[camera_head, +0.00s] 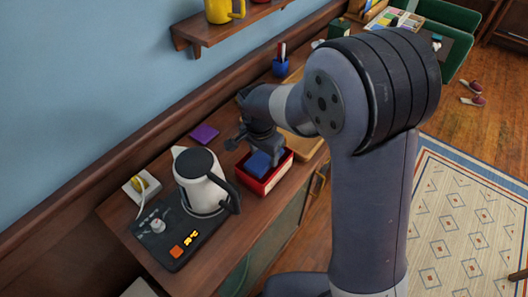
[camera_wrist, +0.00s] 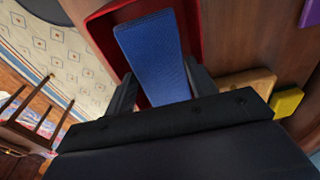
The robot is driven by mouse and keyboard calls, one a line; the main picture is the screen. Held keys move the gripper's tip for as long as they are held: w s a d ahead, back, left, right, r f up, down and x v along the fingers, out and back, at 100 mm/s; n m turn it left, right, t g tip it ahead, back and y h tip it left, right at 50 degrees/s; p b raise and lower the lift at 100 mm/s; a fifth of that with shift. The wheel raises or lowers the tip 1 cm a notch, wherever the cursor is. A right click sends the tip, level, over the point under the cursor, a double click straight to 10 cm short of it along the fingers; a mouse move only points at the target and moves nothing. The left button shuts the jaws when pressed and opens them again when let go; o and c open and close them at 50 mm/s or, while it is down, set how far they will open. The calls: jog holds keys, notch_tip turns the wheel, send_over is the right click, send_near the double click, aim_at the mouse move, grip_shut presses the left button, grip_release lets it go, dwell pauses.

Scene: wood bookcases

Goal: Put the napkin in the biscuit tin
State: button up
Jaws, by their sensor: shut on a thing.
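The folded blue napkin (camera_head: 258,164) is at the red biscuit tin (camera_head: 281,174), which stands open on the wooden cabinet top. My gripper (camera_head: 262,146) is above the tin, pointing down, and is shut on the napkin. In the wrist view the napkin (camera_wrist: 152,50) extends from between my fingers (camera_wrist: 161,90) across the tin's opening, with the red wall (camera_wrist: 191,22) of the tin around its far end. Part of the napkin lies within the tin's outline. I cannot tell whether it touches the bottom.
A white kettle (camera_head: 201,184) with a dark handle stands left of the tin on a dark panel (camera_head: 165,246). A purple item (camera_head: 204,133) lies toward the wall. A wooden board (camera_head: 304,147) and a blue pen cup (camera_head: 280,67) are farther along. A wall shelf (camera_head: 215,30) hangs above.

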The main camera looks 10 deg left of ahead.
aim_at(261, 160)
jog(key=shift+f+b, duration=0.45)
jog(key=shift+f, duration=0.2)
jog(key=o, duration=0.8)
jog(key=shift+r, duration=0.1)
jog(key=shift+c, duration=0.2)
notch_tip(261, 160, up, 13)
jog(key=s, duration=0.1)
jog(key=shift+a+p, duration=0.35)
jog(key=shift+s, duration=0.1)
